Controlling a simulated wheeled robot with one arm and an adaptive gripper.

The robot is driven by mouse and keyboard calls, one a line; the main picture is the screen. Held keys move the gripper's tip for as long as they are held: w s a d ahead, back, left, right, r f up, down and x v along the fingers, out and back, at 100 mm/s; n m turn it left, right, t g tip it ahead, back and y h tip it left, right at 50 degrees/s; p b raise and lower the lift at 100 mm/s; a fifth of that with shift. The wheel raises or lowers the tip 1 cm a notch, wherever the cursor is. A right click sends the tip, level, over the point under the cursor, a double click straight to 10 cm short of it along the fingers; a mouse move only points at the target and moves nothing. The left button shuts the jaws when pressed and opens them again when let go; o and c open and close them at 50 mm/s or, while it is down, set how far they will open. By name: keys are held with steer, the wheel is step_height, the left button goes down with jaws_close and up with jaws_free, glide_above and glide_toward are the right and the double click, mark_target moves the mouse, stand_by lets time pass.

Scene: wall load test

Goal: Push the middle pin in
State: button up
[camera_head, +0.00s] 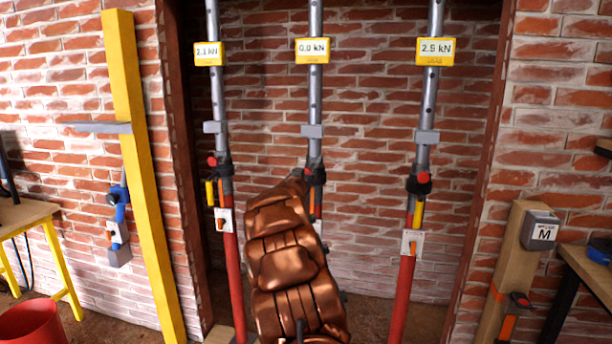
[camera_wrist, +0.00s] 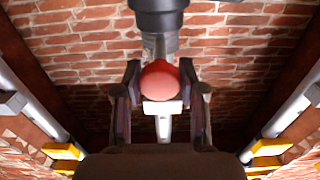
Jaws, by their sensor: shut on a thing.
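Three steel props stand against the brick wall. The middle prop (camera_head: 315,90) carries a yellow display reading 0.0 kN (camera_head: 312,50). My copper-coloured arm covers its lower part in the head view. The middle pin's round red head (camera_wrist: 160,81) shows in the wrist view, in front of the dark collar. My gripper (camera_wrist: 160,90) is shut on the red head, one dark finger at each side. How deep the pin sits is hidden. The left prop (camera_head: 218,95) has a red pin head (camera_head: 212,161), and the right prop (camera_head: 431,95) has one too (camera_head: 424,177).
The side displays read about 2.1 kN (camera_head: 208,53) and 2.5 kN (camera_head: 435,51). A yellow post (camera_head: 140,170) stands at left, near a wooden table (camera_head: 30,212) and a red bucket (camera_head: 32,322). At right is a wooden post (camera_head: 512,270) with a grey box marked M (camera_head: 540,231).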

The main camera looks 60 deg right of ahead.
jaws_close()
steer(key=shift+p+x, duration=2.85)
steer(key=shift+p, duration=0.45)
steer(key=o, duration=0.7)
jaws_free()
